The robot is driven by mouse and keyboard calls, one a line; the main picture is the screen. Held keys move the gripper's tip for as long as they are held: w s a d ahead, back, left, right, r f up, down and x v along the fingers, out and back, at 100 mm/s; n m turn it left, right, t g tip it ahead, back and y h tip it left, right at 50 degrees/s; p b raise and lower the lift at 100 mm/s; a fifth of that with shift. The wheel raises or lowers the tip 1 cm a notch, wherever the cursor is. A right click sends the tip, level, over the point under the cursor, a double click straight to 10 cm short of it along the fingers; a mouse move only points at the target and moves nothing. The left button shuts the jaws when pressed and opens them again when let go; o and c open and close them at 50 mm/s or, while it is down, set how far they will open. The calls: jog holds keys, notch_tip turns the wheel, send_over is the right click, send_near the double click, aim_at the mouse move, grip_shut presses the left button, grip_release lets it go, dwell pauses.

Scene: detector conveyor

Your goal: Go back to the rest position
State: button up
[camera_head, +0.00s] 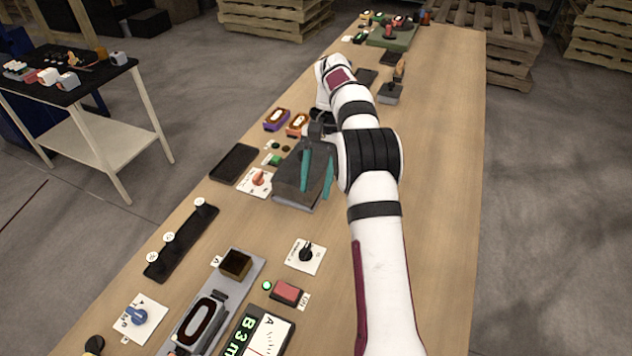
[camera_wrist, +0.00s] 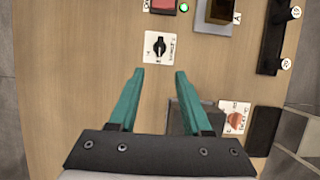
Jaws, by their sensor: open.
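My gripper (camera_head: 318,172) has two teal fingers and hangs above the wooden workbench (camera_head: 440,150), over a dark grey box (camera_head: 298,190). In the wrist view my gripper (camera_wrist: 160,75) is open, its fingers spread apart with nothing between them but bare bench. The grey box (camera_wrist: 180,118) shows partly behind the right finger there. My white arm reaches from the bottom of the head view up along the bench.
A black rotary knob (camera_head: 306,254), a red button (camera_head: 288,292) and an orange knob (camera_head: 259,180) sit on the bench. A black rail with white-topped pegs (camera_head: 182,243) lies near the left edge. The bench's right side is clear. A side table (camera_head: 110,80) stands left.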

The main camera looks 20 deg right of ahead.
jog(key=shift+a+r, duration=0.1)
jog(key=s+a+r+n+t, duration=0.1)
jog(key=s+a+r, duration=0.4)
jog(key=s, duration=0.3)
jog(key=s+a+r+n, duration=0.1)
jog(key=s+a+r, duration=0.35)
jog(key=s, duration=0.25)
jog(key=s+a+f+t, duration=0.1)
jog(key=s+a+f, duration=0.1)
jog(key=s, duration=0.6)
jog(key=s+a+f+n+t+h, duration=0.1)
jog(key=s+f, duration=0.1)
jog(key=s, duration=0.7)
jog(key=shift+s+a+f, duration=0.25)
jog(key=shift+s+a, duration=0.05)
jog(key=shift+a, duration=0.1)
